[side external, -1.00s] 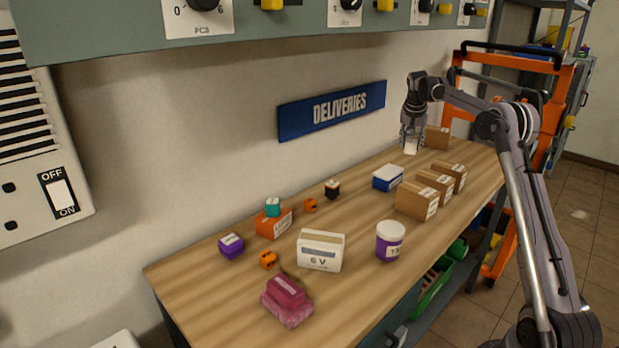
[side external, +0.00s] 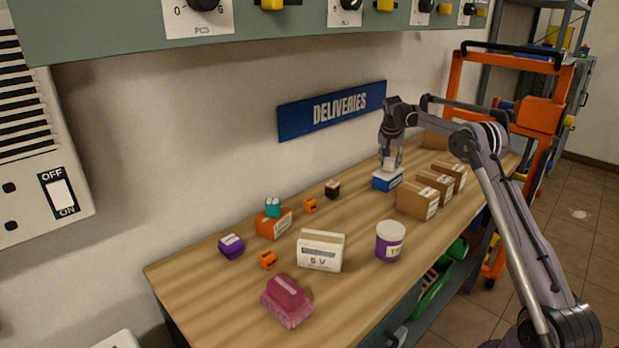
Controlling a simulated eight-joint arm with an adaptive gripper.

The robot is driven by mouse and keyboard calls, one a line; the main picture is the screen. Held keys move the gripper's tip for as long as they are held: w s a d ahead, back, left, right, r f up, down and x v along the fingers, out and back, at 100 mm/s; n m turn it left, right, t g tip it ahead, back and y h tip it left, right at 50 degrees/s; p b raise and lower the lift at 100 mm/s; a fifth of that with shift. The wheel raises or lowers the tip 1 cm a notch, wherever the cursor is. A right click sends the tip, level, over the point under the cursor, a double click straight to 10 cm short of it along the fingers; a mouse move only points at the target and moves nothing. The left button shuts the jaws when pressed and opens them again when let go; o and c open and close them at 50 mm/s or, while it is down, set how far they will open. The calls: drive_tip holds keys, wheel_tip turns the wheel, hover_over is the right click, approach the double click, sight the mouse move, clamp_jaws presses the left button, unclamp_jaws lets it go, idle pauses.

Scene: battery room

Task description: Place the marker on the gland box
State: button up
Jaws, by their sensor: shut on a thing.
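My gripper (side external: 390,165) is shut on a small pale, whitish thing, mostly hidden between the fingers; it is likely the marker, though no writing on it can be read. The gripper points down directly over a blue box with a white top (side external: 386,182), towards the far part of the bench. I cannot tell whether the held thing touches that top. No label naming a gland box is readable. An orange box (side external: 274,225) with a teal block (side external: 272,206) on it stands nearer, to the left.
Cardboard boxes (side external: 415,201) stand close on the right of the blue box. Bare wood (side external: 350,215) lies between.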

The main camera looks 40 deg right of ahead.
drive_tip(key=shift+f, duration=0.1)
drive_tip(key=o, duration=1.2)
drive_tip(key=shift+c, duration=0.2)
